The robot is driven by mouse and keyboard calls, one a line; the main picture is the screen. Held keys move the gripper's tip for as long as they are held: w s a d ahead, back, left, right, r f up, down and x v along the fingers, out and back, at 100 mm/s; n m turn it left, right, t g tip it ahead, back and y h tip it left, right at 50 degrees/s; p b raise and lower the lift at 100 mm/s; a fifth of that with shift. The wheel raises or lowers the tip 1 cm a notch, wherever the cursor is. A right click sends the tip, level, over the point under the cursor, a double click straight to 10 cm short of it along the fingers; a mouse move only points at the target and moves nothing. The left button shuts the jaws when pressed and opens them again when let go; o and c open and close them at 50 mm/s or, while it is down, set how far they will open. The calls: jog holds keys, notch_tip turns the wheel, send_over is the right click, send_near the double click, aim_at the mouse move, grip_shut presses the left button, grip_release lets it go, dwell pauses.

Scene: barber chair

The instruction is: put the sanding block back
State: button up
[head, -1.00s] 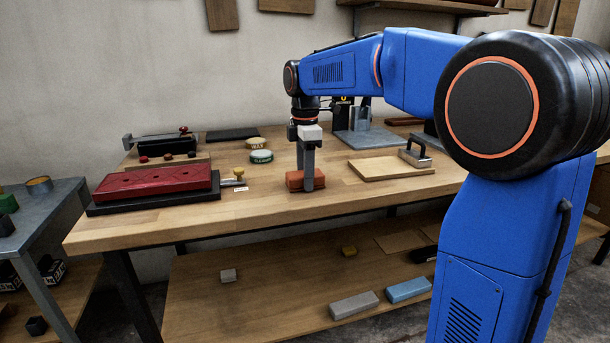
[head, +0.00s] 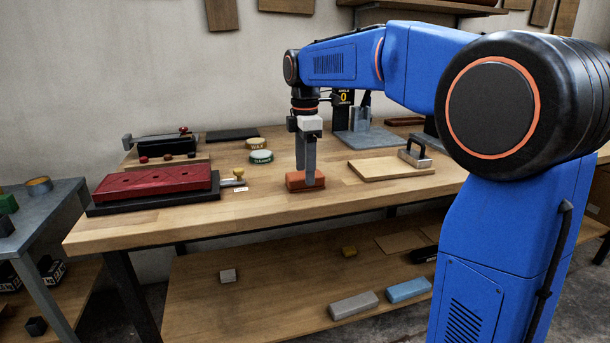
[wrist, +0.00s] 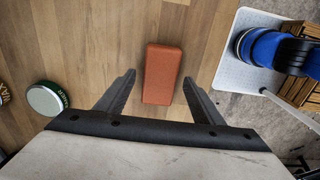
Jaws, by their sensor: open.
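An orange-red block, which looks like the sanding block (head: 293,181), lies flat on the wooden bench top near its front edge. It also shows in the wrist view (wrist: 162,75), lying lengthwise between my fingers. My gripper (head: 306,172) points straight down over the block. In the wrist view my gripper (wrist: 158,82) is open, with one finger on each side of the block and gaps between. How far the fingertips are above the bench is hard to tell.
A wooden board (head: 378,171) with a metal-handled tool (head: 415,153) lies to the right. A red slab (head: 153,183) on a black base is to the left. Round tins (head: 261,157) stand behind. Blocks (head: 354,305) lie on the lower shelf. The bench right around the block is clear.

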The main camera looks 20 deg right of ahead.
notch_tip(320, 180, up, 10)
jog(key=s+d+f+m+t, duration=0.15)
jog(key=s+f+m, duration=0.25)
jog(key=s, duration=0.5)
jog(key=s+d+f+m+t, duration=0.1)
jog(key=s+d+f+m, duration=0.3)
jog(key=s, duration=0.4)
jog(key=s+d+f+m+t, duration=0.1)
jog(key=s+f+m+t, duration=0.1)
jog(key=s+f+m, duration=0.8)
jog(key=s+f, duration=0.6)
jog(key=f, duration=0.1)
jog(key=shift+s+d, duration=0.2)
jog(key=shift+d, duration=0.05)
